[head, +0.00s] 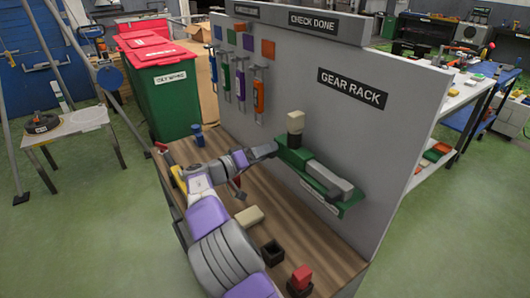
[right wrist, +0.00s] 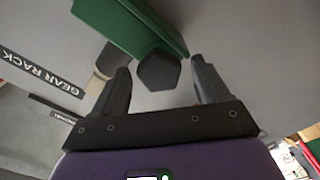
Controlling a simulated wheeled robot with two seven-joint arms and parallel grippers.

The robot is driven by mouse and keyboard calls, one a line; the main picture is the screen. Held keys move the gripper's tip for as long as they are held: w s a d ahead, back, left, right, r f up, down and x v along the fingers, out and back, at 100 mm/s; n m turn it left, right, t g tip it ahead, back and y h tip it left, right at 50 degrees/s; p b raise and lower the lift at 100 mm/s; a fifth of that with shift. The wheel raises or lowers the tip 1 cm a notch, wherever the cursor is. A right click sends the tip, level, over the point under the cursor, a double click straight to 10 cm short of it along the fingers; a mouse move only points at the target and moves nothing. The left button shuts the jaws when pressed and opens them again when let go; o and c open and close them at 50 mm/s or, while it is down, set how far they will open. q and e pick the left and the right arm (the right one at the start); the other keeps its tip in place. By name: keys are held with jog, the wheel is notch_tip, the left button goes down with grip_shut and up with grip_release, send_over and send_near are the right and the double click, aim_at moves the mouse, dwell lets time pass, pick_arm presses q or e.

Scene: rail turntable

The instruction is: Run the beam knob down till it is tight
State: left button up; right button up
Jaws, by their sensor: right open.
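A dark, many-sided knob (right wrist: 158,72), which looks like the beam knob, sits against the underside or end of a green beam (right wrist: 128,28) in the right wrist view. My right gripper (right wrist: 163,80) is open, with one finger on each side of the knob and visible gaps to it. In the head view my right gripper (head: 270,150) reaches the left end of the green beam (head: 350,206) on the grey panel; the knob cannot be made out there. A cream block on a dark piece (head: 295,122) stands above the beam's left end. My left gripper is not in view.
The grey panel (head: 400,125) rises behind the beam, with coloured tools (head: 258,97) hanging at left. On the wooden bench (head: 228,226) lie a cream block (head: 249,216), a black open box (head: 271,253) and a red block on a dark base (head: 300,280).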

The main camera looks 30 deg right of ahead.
jog(key=a+p, duration=0.1)
jog(key=a, duration=0.6)
jog(key=shift+s+p, duration=0.25)
jog(key=shift+p, duration=0.1)
jog(key=shift+r, duration=0.1)
